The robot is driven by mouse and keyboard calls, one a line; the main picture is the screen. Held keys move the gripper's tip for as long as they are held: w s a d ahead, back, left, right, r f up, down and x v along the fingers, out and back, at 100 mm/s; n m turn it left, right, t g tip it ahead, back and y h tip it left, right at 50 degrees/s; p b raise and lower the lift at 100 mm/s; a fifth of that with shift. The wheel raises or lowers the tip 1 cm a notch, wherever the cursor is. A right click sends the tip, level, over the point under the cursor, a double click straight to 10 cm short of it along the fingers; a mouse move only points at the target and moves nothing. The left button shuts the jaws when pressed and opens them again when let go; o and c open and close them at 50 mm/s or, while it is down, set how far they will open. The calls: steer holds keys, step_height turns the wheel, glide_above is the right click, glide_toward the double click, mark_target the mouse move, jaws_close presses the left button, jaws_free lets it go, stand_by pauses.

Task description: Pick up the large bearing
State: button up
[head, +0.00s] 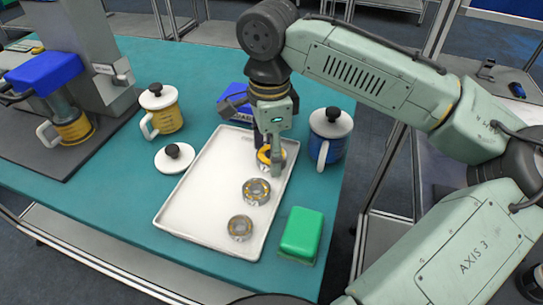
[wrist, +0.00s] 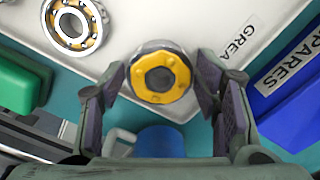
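Two metal ring bearings lie in the white tray (head: 185,190) in the head view. The larger ring bearing (head: 256,191) is near the tray's right side; the smaller bearing (head: 240,227) is nearer the front. One ring bearing (wrist: 74,22), with its balls showing, is at the upper left of the wrist view. A round part with a yellow face and dark centre (wrist: 160,77) sits between my fingers in the wrist view. In the head view this yellow part (head: 264,156) is partly hidden behind my gripper (head: 268,160). The fingers stand either side of it, open, with small gaps.
A green block (head: 302,234) lies right of the tray. A blue mug (head: 331,148) with a white lid stands behind it, and a yellow mug (head: 164,112) stands left. A loose lid (head: 175,157) lies beside the tray. A blue bin (head: 232,98) is behind.

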steer(key=c, duration=0.9)
steer(key=shift+c, duration=0.3)
steer(key=shift+r, duration=0.15)
